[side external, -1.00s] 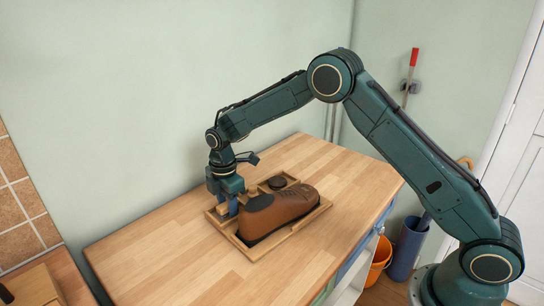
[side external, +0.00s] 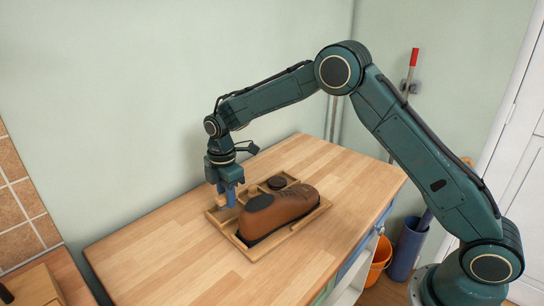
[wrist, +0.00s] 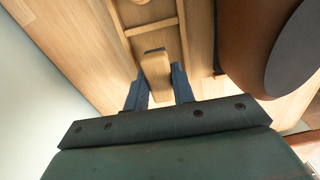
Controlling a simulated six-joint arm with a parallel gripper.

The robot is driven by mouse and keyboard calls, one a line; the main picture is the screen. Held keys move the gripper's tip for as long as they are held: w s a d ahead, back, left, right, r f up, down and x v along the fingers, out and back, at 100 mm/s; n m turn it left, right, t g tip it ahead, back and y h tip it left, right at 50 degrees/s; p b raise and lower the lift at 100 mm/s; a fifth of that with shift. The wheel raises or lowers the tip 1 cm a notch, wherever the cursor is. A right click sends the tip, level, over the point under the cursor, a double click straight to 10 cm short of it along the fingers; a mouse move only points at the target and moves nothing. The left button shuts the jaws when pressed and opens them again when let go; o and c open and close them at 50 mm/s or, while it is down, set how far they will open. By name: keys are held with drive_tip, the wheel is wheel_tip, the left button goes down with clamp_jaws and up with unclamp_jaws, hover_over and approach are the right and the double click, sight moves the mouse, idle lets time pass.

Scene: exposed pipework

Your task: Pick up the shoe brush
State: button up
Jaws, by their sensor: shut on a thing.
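The shoe brush (wrist: 157,72) is a light wooden block with a dark end, seen between my two blue fingers in the wrist view. My gripper (side external: 230,196) is shut on it at the left end of the wooden tray (side external: 252,252). In the side view the fingers largely hide the brush. I cannot tell exactly how far its underside is above the tray.
A dark round tin (side external: 277,182) sits in a back compartment. The wooden worktop (side external: 155,240) is clear around the tray, and a wall stands behind.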

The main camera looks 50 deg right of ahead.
wheel_tip(320, 180, up, 17)
idle(0.4)
idle(0.4)
drive_tip(key=o, duration=0.4)
drive_tip(key=shift+c, duration=1.4)
drive_tip(key=s+d+f, duration=0.3)
drive_tip(key=s+d, duration=0.5)
drive_tip(key=s+d+f, duration=0.4)
drive_tip(key=s+d, duration=0.3)
drive_tip(key=d, duration=0.2)
drive_tip(key=shift+s+d+f, duration=0.15)
drive_tip(key=shift+s+d, duration=0.1)
drive_tip(key=shift+s, duration=0.15)
